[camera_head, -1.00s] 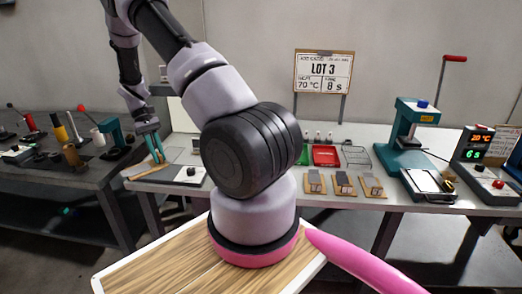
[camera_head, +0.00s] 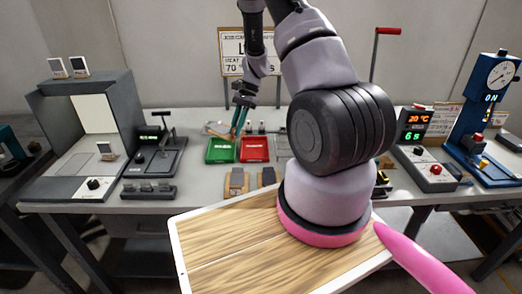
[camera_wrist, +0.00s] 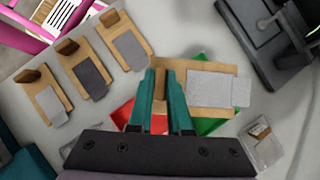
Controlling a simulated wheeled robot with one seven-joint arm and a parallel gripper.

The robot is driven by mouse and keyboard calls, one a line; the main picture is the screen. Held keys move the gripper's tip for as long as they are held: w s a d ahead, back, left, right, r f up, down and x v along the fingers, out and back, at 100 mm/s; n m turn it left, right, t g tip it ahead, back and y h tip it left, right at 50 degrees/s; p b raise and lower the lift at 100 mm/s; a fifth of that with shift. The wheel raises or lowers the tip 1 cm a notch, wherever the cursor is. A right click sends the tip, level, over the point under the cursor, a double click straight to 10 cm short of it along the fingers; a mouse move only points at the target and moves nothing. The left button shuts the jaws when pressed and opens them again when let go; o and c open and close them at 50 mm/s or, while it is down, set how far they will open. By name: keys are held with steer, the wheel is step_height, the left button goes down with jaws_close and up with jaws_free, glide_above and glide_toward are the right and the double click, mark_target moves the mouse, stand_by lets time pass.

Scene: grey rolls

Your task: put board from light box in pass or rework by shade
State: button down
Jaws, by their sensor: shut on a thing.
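My gripper (camera_wrist: 168,88) is shut on a wooden board with a light grey patch (camera_wrist: 210,88), gripped at its wooden end. In the head view my gripper (camera_head: 237,132) is above or just behind the green tray (camera_head: 221,151). The red tray (camera_head: 254,149) is beside it on the right. In the wrist view the held board covers part of the green tray (camera_wrist: 206,125), and the red tray (camera_wrist: 122,112) shows left of the fingers. The light box (camera_head: 85,135) stands at the left with a small pale card (camera_head: 107,152) inside.
Several wooden boards with grey patches (camera_wrist: 89,75) lie in a row on the bench front. Two cards (camera_head: 68,67) stand on the light box. A dark device (camera_head: 155,155) sits left of the green tray. A blue press (camera_head: 490,125) is at the right. My arm hides the middle right.

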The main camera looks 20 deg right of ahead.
steer(key=d+f+m+t, duration=0.2)
steer(key=m, duration=0.1)
steer(key=d+f+m+t, duration=0.1)
steer(key=d+f+m, duration=0.1)
steer(key=m, duration=0.2)
steer(key=d+f+m+t, duration=0.1)
steer(key=d+m+t, duration=0.1)
steer(key=d+m, duration=0.1)
steer(key=shift+s+f+t, duration=0.25)
steer(key=shift+f+t, duration=0.05)
steer(key=shift+f, duration=0.1)
steer(key=shift+a+f, duration=0.15)
steer(key=shift+f, duration=2.3)
steer(key=c, duration=1.1)
jaws_free()
steer(key=shift+f, duration=0.1)
steer(key=shift+c, duration=0.2)
